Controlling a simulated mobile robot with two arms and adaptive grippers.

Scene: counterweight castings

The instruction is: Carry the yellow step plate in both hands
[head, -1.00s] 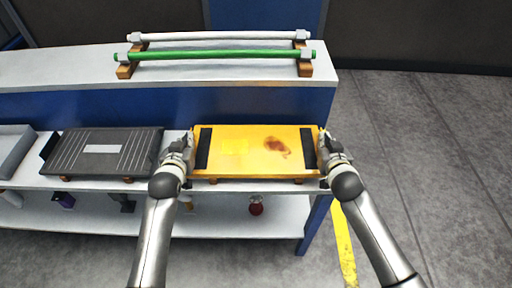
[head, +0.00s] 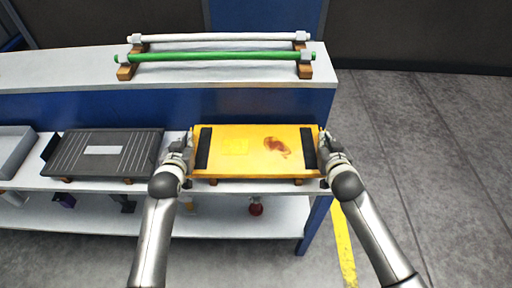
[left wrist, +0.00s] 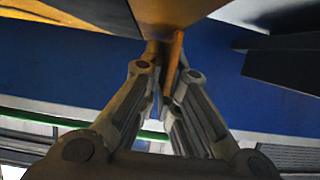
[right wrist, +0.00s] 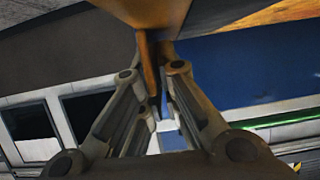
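The yellow step plate (head: 235,162) has a black strip near each end and a red-brown stain right of its middle. It lies level at the right end of the shelf, over wooden blocks; I cannot tell whether it touches them. My left gripper (head: 189,146) is at its left end and my right gripper (head: 324,144) at its right end. In the left wrist view the fingers (left wrist: 165,85) are closed on an orange edge piece of the plate (left wrist: 172,60). In the right wrist view the fingers (right wrist: 157,90) are closed the same way on its edge piece (right wrist: 148,60).
A dark ribbed plate (head: 105,153) lies on the shelf to the left, with a grey casting (head: 12,150) beyond it. A green bar (head: 215,57) and a white bar (head: 215,38) rest on blocks on the upper shelf behind. The floor (head: 410,150) at right is clear.

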